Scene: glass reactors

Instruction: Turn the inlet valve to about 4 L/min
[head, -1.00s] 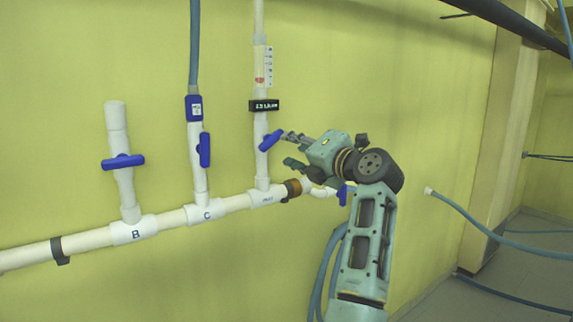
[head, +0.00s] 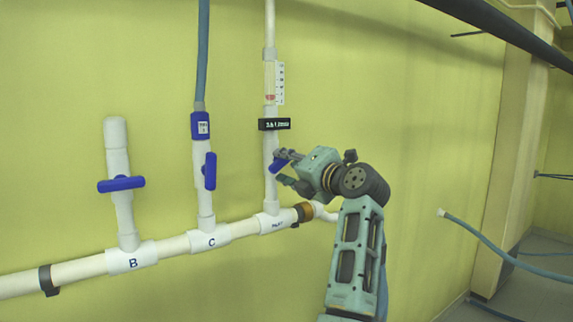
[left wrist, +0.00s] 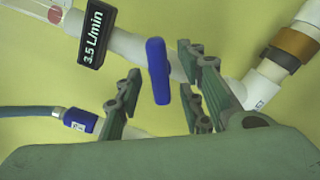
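The inlet valve has a blue handle (head: 277,165) on the white vertical pipe at the right of the manifold; the handle is tilted. In the left wrist view the handle (left wrist: 157,70) stands between the two finger pairs, with a gap visible on each side. My left gripper (head: 281,167) is open around it. The black display (head: 275,124) sits above the valve; in the left wrist view the display (left wrist: 96,33) reads 3.5 L/min. A clear flow tube (head: 270,82) with a scale and red float is above it. My right gripper is not in view.
Valve C has an upright blue handle (head: 210,171) left of the inlet, below a blue hose (head: 202,50). Valve B has a level blue handle (head: 121,184) farther left. The white manifold pipe (head: 80,268) runs below. Another hose (head: 480,232) hangs at right.

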